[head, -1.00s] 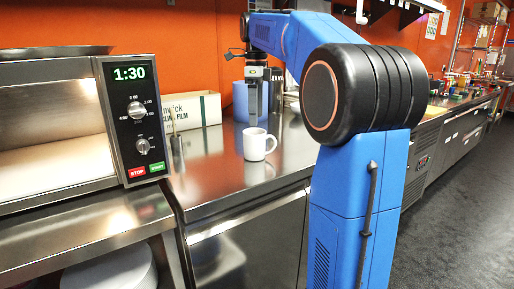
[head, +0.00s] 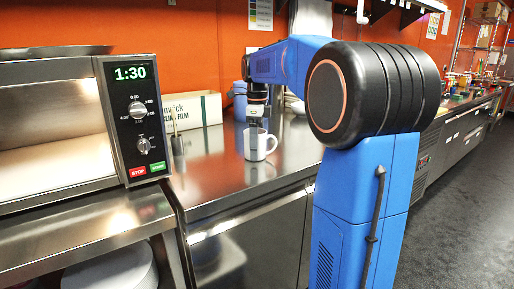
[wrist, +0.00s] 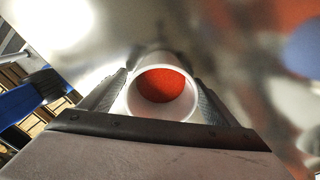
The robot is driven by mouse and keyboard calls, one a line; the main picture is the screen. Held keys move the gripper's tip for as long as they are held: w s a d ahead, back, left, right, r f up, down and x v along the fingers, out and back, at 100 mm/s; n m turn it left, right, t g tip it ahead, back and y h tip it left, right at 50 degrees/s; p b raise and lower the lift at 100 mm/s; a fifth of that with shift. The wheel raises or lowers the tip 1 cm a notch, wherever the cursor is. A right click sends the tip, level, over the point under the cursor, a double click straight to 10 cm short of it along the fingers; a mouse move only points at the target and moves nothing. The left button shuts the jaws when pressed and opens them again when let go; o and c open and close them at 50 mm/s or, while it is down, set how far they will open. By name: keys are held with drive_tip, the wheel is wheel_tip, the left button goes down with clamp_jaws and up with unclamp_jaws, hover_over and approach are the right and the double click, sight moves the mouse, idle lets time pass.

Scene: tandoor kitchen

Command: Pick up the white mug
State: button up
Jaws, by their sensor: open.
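The white mug (head: 257,147) stands upright on the steel counter, with its handle toward the right in the head view. My gripper (head: 256,127) points down at it from above, fingertips at about rim height. In the wrist view the mug's white rim (wrist: 133,100) lies between the two open fingers of my gripper (wrist: 163,88), one on each side. A round orange-red area shows inside the mug. I cannot tell whether the fingers touch its wall.
The steel counter (head: 215,183) is clear in front of the mug. An oven with a control panel (head: 138,115) stands at left. A cling film box (head: 190,110) and a blue container (head: 240,98) stand behind, near the orange wall.

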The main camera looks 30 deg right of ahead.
drive_tip(key=shift+f, duration=0.1)
drive_tip(key=c, duration=1.5)
